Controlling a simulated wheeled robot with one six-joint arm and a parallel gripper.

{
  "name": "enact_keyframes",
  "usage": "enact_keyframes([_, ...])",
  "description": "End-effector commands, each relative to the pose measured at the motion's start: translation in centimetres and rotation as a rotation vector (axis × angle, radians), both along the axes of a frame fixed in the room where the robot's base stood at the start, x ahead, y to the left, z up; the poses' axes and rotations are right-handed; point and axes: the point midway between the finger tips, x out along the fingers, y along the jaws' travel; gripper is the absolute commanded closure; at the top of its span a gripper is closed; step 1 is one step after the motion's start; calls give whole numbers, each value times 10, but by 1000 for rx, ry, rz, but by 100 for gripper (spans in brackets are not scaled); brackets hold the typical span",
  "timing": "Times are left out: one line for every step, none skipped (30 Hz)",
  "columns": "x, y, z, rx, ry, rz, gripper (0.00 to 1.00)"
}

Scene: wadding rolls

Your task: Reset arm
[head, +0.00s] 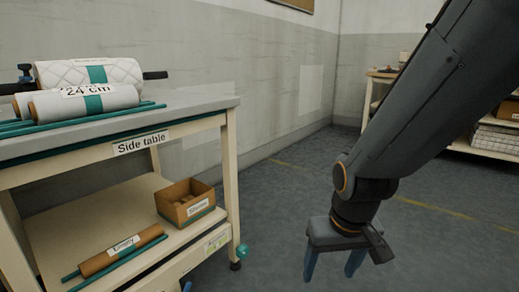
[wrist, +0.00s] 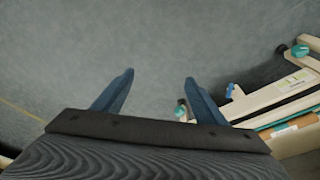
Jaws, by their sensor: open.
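My gripper (head: 333,270) hangs from my dark arm on the right of the head view, pointing down over the bare floor. It stands to the right of the side table (head: 233,150), clear of it. In the wrist view my gripper (wrist: 158,85) shows two blue fingers spread apart with only grey floor between them. It is open and empty.
White rolls (head: 85,104) lie on the side table's top. Its lower shelf holds a cardboard box (head: 186,202) and a brown roll labelled "Empty" (head: 122,250). The table's foot and lower frame (wrist: 265,97) show right in the wrist view. Shelving (head: 490,140) stands at the far right. The floor between is free.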

Motion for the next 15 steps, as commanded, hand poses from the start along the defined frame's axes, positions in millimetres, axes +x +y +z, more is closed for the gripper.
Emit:
enact_keyframes([-5, 13, 8, 5, 3, 31, 35])
enact_keyframes([-9, 20, 12, 7, 7, 46, 35])
enact_keyframes([-14, 30, 17, 11, 13, 69, 35])
enact_keyframes([-18, 38, 21, 14, 19, 88, 35])
enact_keyframes([-23, 46, 25, 17, 23, 110, 35])
enact_keyframes([-31, 58, 32, 21, 32, 139, 35])
enact_keyframes([-38, 67, 37, 25, 39, 162, 35])
enact_keyframes([-45, 76, 42, 30, 45, 187, 35])
enact_keyframes([-54, 88, 49, 33, 55, 218, 35])
enact_keyframes([-61, 95, 53, 36, 62, 241, 35])
enact_keyframes([-68, 102, 57, 40, 69, 260, 35])
enact_keyframes([-76, 110, 62, 43, 78, 284, 35])
enact_keyframes([-82, 115, 65, 46, 83, 300, 35])
enact_keyframes([-87, 119, 68, 47, 88, 315, 35])
enact_keyframes([-94, 124, 72, 49, 95, 334, 35])
